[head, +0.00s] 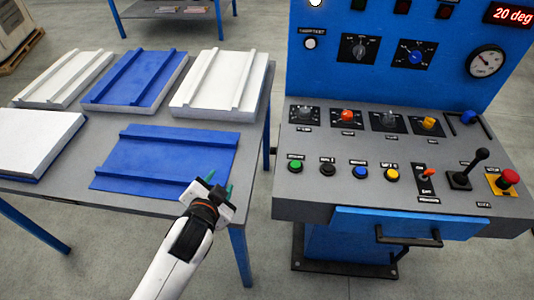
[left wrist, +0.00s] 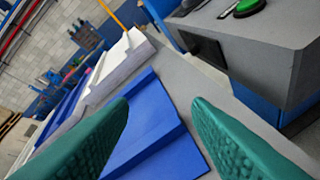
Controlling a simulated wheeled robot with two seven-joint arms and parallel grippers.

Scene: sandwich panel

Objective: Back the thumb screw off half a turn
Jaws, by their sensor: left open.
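My left gripper (head: 219,183) is open and empty above the front right part of the table, left of the control console (head: 380,200). In the left wrist view its two green ribbed fingers (left wrist: 160,103) stand wide apart with nothing between them. No part is clearly marked as the thumb screw. A small blue fitting (head: 467,118) at the console's right back edge may be it, but it is too small to tell. My gripper is well apart from it. My right gripper is not in view.
The grey table (head: 76,207) holds several white and blue panels, including a blue one (head: 165,160) near my gripper. The console carries knobs, buttons, a black lever (head: 470,170) and a red stop button (head: 509,178). A gap separates table and console. A drawer handle (head: 408,238) sticks out in front.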

